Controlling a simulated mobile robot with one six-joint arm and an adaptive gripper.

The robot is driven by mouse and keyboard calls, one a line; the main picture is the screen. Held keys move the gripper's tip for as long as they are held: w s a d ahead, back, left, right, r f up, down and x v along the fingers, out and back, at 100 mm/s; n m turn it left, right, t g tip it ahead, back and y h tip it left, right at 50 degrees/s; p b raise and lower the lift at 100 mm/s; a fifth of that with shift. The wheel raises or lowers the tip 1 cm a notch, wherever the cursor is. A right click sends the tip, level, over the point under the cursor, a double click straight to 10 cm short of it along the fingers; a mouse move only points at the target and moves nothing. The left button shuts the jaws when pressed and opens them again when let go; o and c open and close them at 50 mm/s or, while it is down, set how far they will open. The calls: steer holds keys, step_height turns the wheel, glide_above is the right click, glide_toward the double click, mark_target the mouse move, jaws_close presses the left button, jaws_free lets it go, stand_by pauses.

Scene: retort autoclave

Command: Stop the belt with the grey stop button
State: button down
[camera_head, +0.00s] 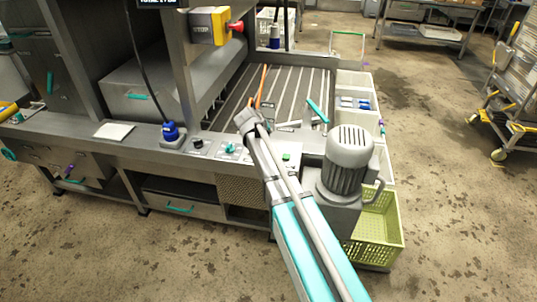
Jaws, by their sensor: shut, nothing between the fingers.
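The belt (285,85) is a bed of grey slats and dark gaps behind the front rail. A control strip (215,152) runs along that rail. It carries a dark round knob (197,143), small teal-and-white controls (230,148) and a green button (286,156). I cannot make out which control is the grey stop button; part of the strip is hidden behind my arm. My arm rises from the bottom edge and bends above the strip.
A grey motor (347,160) stands right of the strip, above a yellow-green crate (378,230). A yellow box with a red button (210,25) hangs on the upright post. White bins (356,80) line the belt's right side. Open floor lies in front and right.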

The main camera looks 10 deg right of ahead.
steer(key=shift+f, duration=0.15)
step_height(320, 180, down, 8)
steer(key=b, duration=0.8)
steer(key=shift+f+b, duration=0.25)
steer(key=shift+b, duration=0.1)
steer(key=shift+f+b, duration=0.9)
steer(key=shift+b, duration=0.05)
stand_by(2.3)
steer(key=shift+r, duration=0.1)
stand_by(0.3)
steer(key=shift+r+p, duration=0.85)
steer(key=shift+p, duration=0.15)
steer(key=shift+r+p, duration=2.5)
